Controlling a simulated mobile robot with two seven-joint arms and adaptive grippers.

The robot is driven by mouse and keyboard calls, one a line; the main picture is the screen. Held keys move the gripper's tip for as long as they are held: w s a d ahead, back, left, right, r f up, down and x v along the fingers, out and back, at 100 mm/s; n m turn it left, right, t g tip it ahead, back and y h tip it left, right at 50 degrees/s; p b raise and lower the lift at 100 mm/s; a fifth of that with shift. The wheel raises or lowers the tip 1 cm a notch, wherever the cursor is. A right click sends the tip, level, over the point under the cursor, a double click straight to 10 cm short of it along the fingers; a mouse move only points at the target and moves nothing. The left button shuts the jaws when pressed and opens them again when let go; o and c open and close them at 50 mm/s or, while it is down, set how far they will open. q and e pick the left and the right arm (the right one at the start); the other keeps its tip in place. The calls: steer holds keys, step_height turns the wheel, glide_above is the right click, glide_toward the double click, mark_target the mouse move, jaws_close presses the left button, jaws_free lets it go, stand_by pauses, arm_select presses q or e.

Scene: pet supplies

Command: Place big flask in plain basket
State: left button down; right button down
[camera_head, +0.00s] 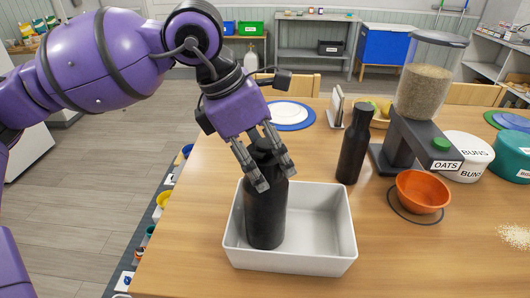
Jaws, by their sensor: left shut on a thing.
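A big black flask (265,215) stands upright inside the left part of the plain white basket (325,225) on the wooden table. My left gripper (262,170) comes down from above and is shut on the flask's upper part, with its fingers on either side. The flask's cap is partly hidden behind the fingers. A smaller dark flask (353,148) stands on the table behind and to the right of the basket. My right gripper is not in view.
An oats dispenser (420,100) stands at the right, with an orange bowl (422,191) in front of it. A white buns container (464,155) and a teal container (510,155) are farther right. A blue-rimmed plate (290,113) lies behind the basket. The basket's right half is empty.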

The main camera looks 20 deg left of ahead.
arm_select(q)
steer(key=c, duration=0.6)
jaws_free()
steer(key=shift+f, duration=0.1)
steer(key=shift+v, duration=6.1)
